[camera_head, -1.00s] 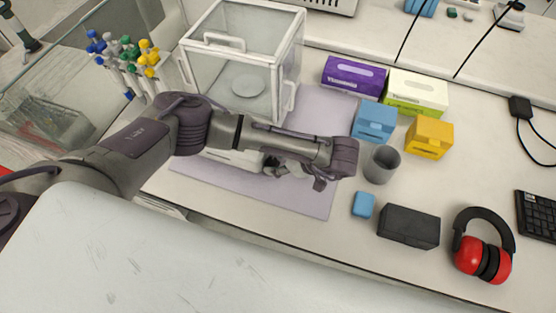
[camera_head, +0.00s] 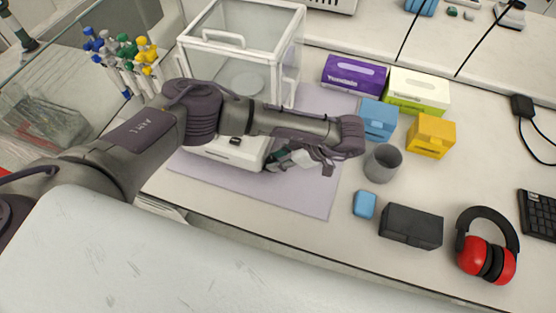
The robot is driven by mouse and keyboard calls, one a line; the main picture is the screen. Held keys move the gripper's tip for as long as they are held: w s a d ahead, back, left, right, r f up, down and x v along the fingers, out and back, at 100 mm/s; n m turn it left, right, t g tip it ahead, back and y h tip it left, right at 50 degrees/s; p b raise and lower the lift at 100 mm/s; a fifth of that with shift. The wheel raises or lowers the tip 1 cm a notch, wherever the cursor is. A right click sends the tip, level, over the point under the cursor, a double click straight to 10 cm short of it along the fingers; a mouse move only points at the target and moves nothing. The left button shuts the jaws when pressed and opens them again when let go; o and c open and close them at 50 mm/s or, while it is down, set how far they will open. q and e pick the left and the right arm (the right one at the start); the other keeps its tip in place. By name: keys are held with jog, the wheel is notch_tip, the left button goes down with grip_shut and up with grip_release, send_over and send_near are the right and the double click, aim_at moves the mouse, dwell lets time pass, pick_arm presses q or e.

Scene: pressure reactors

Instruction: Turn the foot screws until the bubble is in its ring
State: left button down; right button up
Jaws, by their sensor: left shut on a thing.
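The analytical balance (camera_head: 222,152) stands on a pale purple mat, its clear draft shield (camera_head: 240,45) with white frame behind my left arm. A round pan shows inside the shield. My left gripper (camera_head: 274,162) is at the right front corner of the balance base, low by the mat, with its fingers partly hidden by the wrist. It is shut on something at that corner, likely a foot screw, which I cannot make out. The bubble and its ring are not discernible. My right gripper is not in view.
The mat (camera_head: 310,195) is bare to the right of the gripper. A grey cup (camera_head: 382,163), blue box (camera_head: 378,118), yellow box (camera_head: 431,136), blue block (camera_head: 364,204) and black box (camera_head: 410,225) stand further right. Pipettes (camera_head: 125,60) stand left of the shield.

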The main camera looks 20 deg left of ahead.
pick_arm(q)
jog(key=shift+w+n+g+b, duration=0.2)
jog(key=shift+n+g+b, duration=0.3)
jog(key=shift+n+g, duration=0.5)
jog(key=shift+n, duration=0.3)
jog(key=c, duration=0.8)
grip_release()
jog(key=v, duration=1.2)
jog(key=shift+a+r, duration=0.1)
jog(key=shift+a, duration=0.05)
